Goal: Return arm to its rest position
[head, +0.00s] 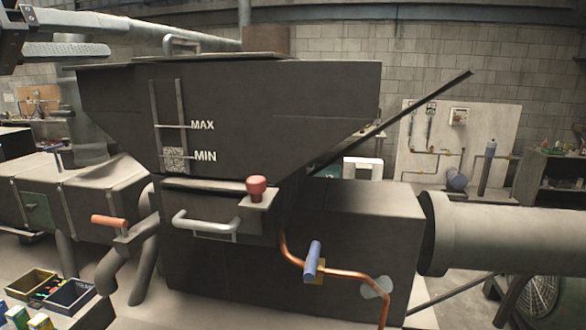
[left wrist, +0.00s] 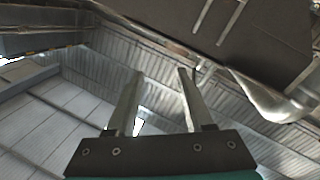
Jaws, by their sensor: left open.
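My left gripper (head: 118,37) comes in at the top left of the head view, close to the upper left of a dark hopper (head: 280,100). Its fingers are apart. In the left wrist view the two fingers (left wrist: 161,75) stand open with nothing between them. The wrist camera looks up at the roof, with a dark panel (left wrist: 265,35) at its upper right. My right gripper does not show.
The hopper carries MAX and MIN marks, a red knob (head: 256,188) and a metal handle (head: 204,226). A blue-handled valve (head: 312,262) sits on a copper pipe. An orange-handled lever (head: 110,221) is at left. Bins (head: 68,296) stand at lower left.

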